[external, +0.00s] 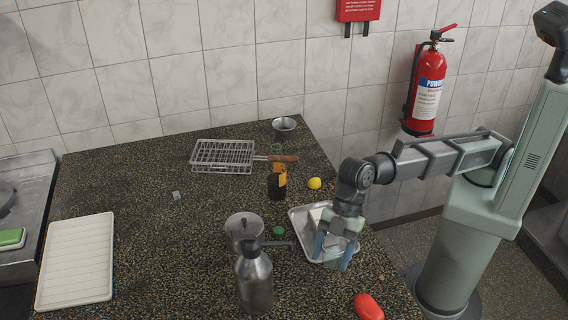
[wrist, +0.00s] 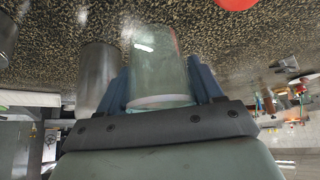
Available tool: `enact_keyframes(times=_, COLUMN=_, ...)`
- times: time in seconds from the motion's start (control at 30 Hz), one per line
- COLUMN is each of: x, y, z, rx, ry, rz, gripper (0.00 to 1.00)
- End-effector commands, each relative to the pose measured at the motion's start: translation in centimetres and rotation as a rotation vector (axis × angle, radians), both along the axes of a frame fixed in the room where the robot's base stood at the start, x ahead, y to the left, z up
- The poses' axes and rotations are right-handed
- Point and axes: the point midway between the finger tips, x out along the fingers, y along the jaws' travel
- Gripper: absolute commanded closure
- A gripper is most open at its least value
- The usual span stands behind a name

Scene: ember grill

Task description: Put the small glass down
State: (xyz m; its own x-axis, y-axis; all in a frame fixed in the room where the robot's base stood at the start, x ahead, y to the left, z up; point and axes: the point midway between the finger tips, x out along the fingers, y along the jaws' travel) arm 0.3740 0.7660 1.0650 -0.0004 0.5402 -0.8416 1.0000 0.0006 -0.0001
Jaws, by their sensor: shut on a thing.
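My gripper (external: 333,258) has its blue fingers shut on the small glass (wrist: 160,60), a clear greenish tumbler. In the wrist view the glass sits between the two fingers of my gripper (wrist: 160,85), its thick-looking end near the palm. In the external view the glass (external: 332,250) shows partly between the fingers, at the front edge of the metal tray (external: 299,222). I cannot tell whether the glass touches the tray or the counter (external: 150,240).
A pale block (external: 317,214) lies in the tray. A metal bottle (external: 254,280), a pot (external: 240,225), a dark bottle (external: 277,185) and a yellow ball (external: 314,183) stand left of my gripper. A red item (external: 367,306) lies in front. The left-middle counter is mostly free.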

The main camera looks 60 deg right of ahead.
Motion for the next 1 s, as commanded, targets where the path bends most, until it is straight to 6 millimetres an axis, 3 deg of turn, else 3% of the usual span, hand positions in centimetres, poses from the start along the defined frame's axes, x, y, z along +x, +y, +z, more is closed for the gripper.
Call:
enact_keyframes(times=0.4, x=0.4, y=0.1, z=5.6, rx=0.001, ry=0.0, rz=-0.001, gripper=0.68)
enact_keyframes(times=0.67, x=6.7, y=-0.4, z=5.3, rx=-0.009, ry=0.0, rz=-0.006, gripper=0.68)
enact_keyframes(times=1.0, x=19.3, y=-3.2, z=5.4, rx=-0.016, ry=0.002, rz=-0.007, gripper=0.68)
